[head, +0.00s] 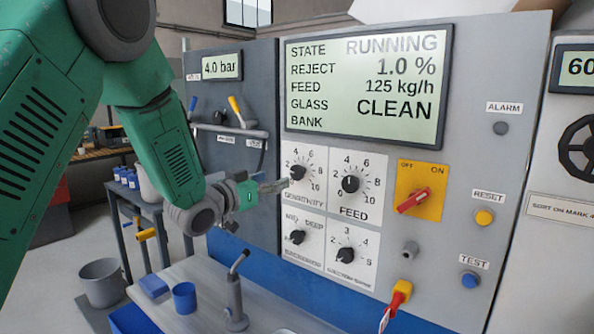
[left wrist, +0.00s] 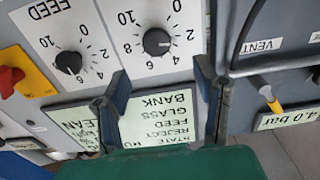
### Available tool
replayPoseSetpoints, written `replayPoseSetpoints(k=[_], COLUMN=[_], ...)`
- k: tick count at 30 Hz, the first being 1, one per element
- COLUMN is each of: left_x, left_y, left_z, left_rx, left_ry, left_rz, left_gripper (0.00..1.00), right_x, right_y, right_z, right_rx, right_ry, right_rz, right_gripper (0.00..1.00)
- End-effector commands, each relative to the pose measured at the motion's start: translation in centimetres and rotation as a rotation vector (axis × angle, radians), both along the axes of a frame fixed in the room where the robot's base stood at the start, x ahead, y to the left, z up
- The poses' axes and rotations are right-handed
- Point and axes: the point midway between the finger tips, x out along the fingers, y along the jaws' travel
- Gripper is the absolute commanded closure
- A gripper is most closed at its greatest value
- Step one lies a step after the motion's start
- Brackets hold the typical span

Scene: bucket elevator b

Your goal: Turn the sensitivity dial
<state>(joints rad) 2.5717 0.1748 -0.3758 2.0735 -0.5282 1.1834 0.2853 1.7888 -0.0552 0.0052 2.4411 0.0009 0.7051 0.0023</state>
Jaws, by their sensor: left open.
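The sensitivity dial (head: 297,172) is a black knob on a white scale plate, at the upper left of a block of dials on the grey panel. My left gripper (head: 277,186) is at its left, with the fingertips near the knob and overlapping the plate's edge. In the left wrist view the picture is upside down; the sensitivity dial (left wrist: 157,41) stands beyond and between the two open fingers (left wrist: 163,80). The fingers are empty and appear apart from the knob. My right gripper is in neither view.
The feed dial (head: 350,184) is close to the right, with two more dials below. A red switch on a yellow plate (head: 420,192) is further right. The display (head: 368,86) above reads RUNNING. A bench with a metal post (head: 235,300) and blue cup (head: 184,298) is below.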

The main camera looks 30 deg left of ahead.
Motion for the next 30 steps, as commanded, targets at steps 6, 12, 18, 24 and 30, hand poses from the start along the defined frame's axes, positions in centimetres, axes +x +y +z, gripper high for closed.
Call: replayPoseSetpoints(k=[6,12,18,24,30], left_x=[4.8,7.6,8.8,8.9,8.9], left_y=[-0.3,-0.4,-0.5,-0.6,-0.7], left_z=[0.1,0.0,-0.1,0.0,0.0], left_rx=[0.001,-0.001,-0.003,-0.003,-0.002], left_ry=[0.001,0.0,0.0,0.0,0.0], left_rz=[-0.001,-0.001,0.001,0.001,0.001], left_gripper=[0.45,0.45,0.45,0.45,0.94], right_x=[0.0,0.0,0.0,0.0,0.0], right_y=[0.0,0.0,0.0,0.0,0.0], right_z=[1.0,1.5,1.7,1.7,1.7], right_rx=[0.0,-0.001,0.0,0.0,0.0], right_ry=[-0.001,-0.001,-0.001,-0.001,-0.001], right_rz=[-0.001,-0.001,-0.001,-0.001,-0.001], right_gripper=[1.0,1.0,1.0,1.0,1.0])
